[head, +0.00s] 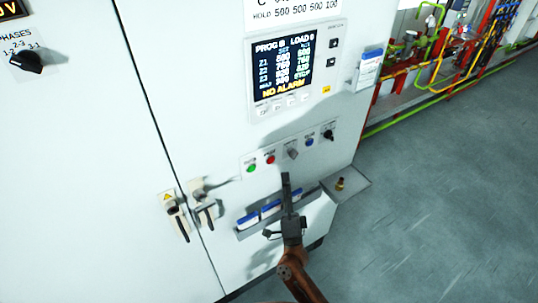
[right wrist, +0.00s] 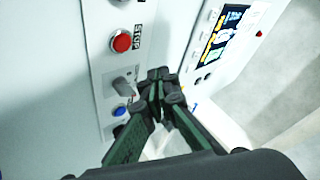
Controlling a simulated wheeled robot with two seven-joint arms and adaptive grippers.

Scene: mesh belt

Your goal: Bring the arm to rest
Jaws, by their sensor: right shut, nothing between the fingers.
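My right arm (head: 302,280) comes up from the bottom of the head view, in front of a white control cabinet (head: 90,120). My right gripper (head: 286,182) is shut and empty, with its fingers pointing up just below the row of buttons and knobs. In the right wrist view the right gripper (right wrist: 158,78) has its fingertips together beside a grey selector knob (right wrist: 123,84). I cannot tell whether they touch it. The knob also shows in the head view (head: 292,153). My left gripper is not in view.
The button panel has a green button (head: 251,168), a red button (head: 270,159), a blue button (head: 309,142) and a black knob (head: 328,134). Door handles (head: 178,220) stick out at left. A small shelf (head: 355,190) juts out at right. Open floor (head: 450,200) lies beyond.

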